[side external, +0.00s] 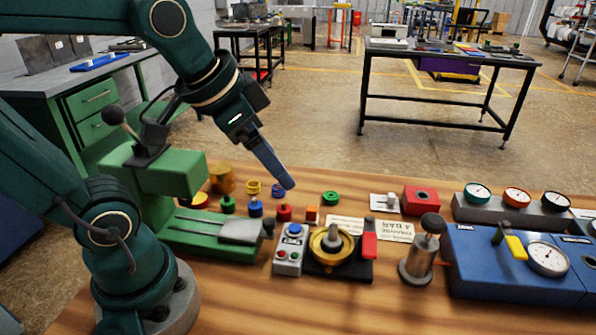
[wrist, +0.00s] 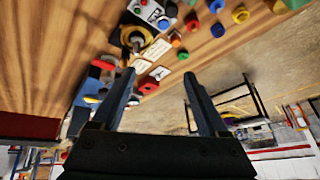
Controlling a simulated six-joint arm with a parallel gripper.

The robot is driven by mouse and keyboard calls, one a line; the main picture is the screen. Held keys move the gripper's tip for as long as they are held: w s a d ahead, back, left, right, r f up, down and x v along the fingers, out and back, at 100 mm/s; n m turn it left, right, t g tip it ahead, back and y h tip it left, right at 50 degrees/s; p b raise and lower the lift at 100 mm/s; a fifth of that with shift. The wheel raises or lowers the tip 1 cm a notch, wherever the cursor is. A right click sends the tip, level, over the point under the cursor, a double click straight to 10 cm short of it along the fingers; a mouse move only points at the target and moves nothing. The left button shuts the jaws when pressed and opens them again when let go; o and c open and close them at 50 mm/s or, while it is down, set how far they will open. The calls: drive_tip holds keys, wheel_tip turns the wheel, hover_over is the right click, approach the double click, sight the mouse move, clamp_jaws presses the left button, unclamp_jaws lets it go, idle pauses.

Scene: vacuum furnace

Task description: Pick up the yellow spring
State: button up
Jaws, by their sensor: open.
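The yellow spring (side external: 253,187) is a small coiled ring on the wooden bench, left of the blue spring (side external: 278,190). In the wrist view, the yellow spring (wrist: 240,14) is small near the top, right of centre. My gripper (side external: 287,184) appears above the bench, to the right of the yellow spring in the side view, its fingers slanting down. In the wrist view, the fingers of my gripper (wrist: 159,73) are spread apart with nothing between them. The spring is outside the fingers.
A brass cylinder (side external: 222,179), a blue cylinder (side external: 255,208) and a red piece (side external: 284,212) stand close to the spring. A green vise (side external: 190,232) is at left. A control box (side external: 289,250) and blue gauge unit (side external: 510,265) lie to the right.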

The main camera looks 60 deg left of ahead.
drive_tip(key=w+a+f+g, duration=0.2)
drive_tip(key=w+a, duration=0.4)
drive_tip(key=a, duration=0.1)
drive_tip(key=n+g, duration=0.3)
drive_tip(key=n, duration=0.1)
hover_over(251, 193)
drive_tip(key=f, duration=1.1)
drive_tip(key=shift+w+a, duration=0.3)
drive_tip(key=shift+a, duration=0.1)
drive_tip(key=shift+s+a+f, duration=0.1)
drive_tip(key=shift+a+f, duration=0.05)
drive_tip(key=shift+f, duration=0.1)
drive_tip(key=shift+w+f, duration=0.15)
drive_tip(key=shift+f, duration=1)
drive_tip(key=shift+w+f, duration=0.15)
drive_tip(key=shift+f, duration=1)
clamp_jaws()
